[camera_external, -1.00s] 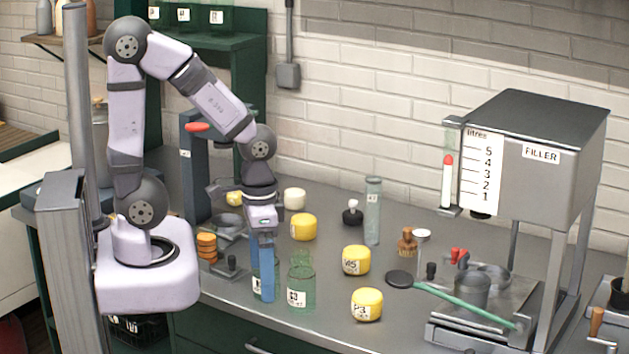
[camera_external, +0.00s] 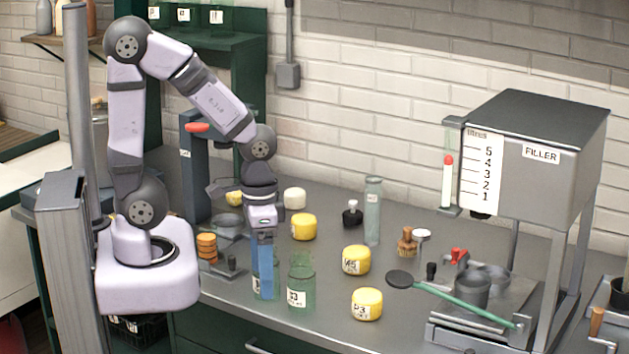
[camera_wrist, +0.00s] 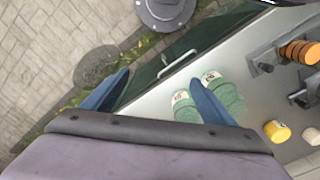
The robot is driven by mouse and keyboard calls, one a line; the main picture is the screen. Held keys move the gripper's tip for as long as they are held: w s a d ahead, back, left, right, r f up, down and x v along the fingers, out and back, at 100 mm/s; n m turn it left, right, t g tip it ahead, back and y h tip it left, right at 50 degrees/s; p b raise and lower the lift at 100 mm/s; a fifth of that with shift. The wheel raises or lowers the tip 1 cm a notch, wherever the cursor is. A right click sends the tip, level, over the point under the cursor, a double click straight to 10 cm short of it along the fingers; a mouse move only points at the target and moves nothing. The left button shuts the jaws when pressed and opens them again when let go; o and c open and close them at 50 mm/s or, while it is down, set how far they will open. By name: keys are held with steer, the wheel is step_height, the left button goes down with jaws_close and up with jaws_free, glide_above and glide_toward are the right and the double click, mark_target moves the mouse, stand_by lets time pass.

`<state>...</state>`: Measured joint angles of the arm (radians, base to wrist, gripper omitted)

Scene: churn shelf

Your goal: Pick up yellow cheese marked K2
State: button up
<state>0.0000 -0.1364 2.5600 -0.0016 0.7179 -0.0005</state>
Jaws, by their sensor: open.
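No mark reading K2 is legible. In the external view a yellow cheese (camera_external: 304,227) without a visible mark stands on the counter, right of my gripper. A second yellow cheese (camera_external: 356,263) has a mark that looks like M5 or W5. A third yellow cheese (camera_external: 366,305) near the front edge seems marked P3 or R3. Another yellow piece (camera_external: 235,198) is partly hidden behind my wrist. The wrist view shows a yellow cheese (camera_wrist: 277,131) at lower right. My gripper (camera_external: 263,294) is open, its blue fingers pointing down beside the green glass jars; it shows in the wrist view (camera_wrist: 160,77).
Two green glass jars (camera_external: 301,283) stand at the fingers. A pale round piece (camera_external: 295,198), a glass cylinder (camera_external: 373,212), a stamp (camera_external: 406,243) and a ladle (camera_external: 450,297) stand or lie around the cheeses. The filler (camera_external: 540,160) rises at right. An orange stack (camera_external: 207,246) is at left.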

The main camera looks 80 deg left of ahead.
mark_target(297, 260)
steer(key=shift+w, duration=0.1)
steer(key=shift+c, duration=0.4)
steer(key=w+a+t, duration=0.1)
steer(key=w+a, duration=0.1)
steer(key=w+a+r+n+t, duration=0.1)
steer(key=w+a, duration=0.1)
steer(key=w, duration=0.1)
steer(key=w+a+y+p, duration=0.1)
steer(key=w+a, duration=0.2)
steer(key=shift+r+n+t, duration=0.25)
steer(key=shift+n+t, duration=0.15)
steer(key=w+a+f+n+t+y+b, duration=0.1)
steer(key=w+a+t, duration=0.1)
steer(key=w+a, duration=0.35)
steer(key=w+a+f+n+t+y+b, duration=0.1)
steer(key=w+a, duration=0.1)
steer(key=a, duration=0.6)
steer(key=s+a+t+y+b, duration=0.1)
steer(key=a+t, duration=0.2)
steer(key=a, duration=0.7)
steer(key=s+a+n+t+y+b, duration=0.1)
steer(key=a+t+b, duration=0.1)
steer(key=a, duration=0.8)
steer(key=shift+s+f+t+y, duration=0.3)
steer(key=shift+f+t, duration=0.1)
steer(key=shift+t, duration=0.4)
steer(key=shift+w+a+f, duration=0.1)
steer(key=shift+f, duration=0.05)
